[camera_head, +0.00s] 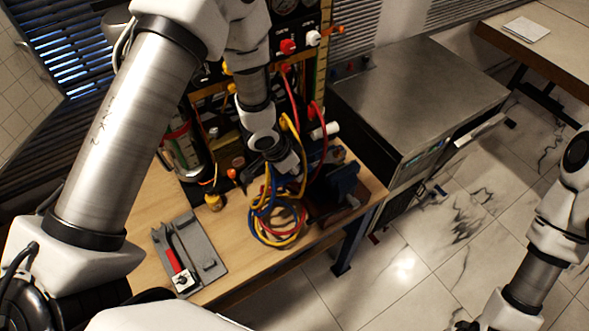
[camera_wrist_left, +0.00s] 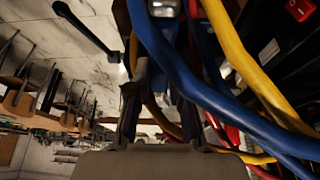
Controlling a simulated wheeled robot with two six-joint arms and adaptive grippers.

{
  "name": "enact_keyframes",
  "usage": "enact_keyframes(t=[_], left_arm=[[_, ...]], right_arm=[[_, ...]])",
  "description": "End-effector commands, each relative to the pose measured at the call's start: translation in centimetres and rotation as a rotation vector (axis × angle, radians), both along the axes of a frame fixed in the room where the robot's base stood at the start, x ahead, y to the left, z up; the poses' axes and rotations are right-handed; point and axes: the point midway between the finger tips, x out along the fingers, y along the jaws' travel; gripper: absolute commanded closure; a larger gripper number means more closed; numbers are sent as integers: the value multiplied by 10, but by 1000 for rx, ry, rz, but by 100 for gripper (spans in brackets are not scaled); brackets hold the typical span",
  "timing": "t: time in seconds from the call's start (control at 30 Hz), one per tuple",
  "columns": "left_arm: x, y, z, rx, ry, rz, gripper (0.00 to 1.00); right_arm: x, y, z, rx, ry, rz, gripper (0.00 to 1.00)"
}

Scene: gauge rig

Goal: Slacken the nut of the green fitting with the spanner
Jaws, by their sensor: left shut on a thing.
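My left gripper (camera_head: 286,168) is at the back right of the wooden bench, among looped hoses. I cannot identify the spanner.
Blue, yellow and red hoses (camera_head: 275,232) hang in loops close around my left gripper. A blue vise (camera_head: 338,184) stands right of them. A gauge panel (camera_head: 285,30) rises behind. A steel cabinet (camera_head: 415,95) stands right of the bench. The tiled floor in front is open.

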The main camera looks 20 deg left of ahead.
Motion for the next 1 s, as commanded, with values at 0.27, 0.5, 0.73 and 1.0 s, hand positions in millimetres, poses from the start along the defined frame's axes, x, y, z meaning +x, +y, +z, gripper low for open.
enact_keyframes(t=[0.27, 0.5, 0.73, 1.0], left_arm=[[0, 0, 0, 0, 0, 0, 100], [-2, -3, -1, 1, 0, 19, 100], [-6, -11, -1, 0, 0, 90, 100], [-12, -20, 0, 1, 0, 173, 100]], right_arm=[[0, 0, 0, 0, 0, 0, 67], [0, 0, -3, 0, 0, 0, 67], [0, 0, -11, 0, 0, 0, 67], [0, 0, -11, 0, 0, 0, 67]])
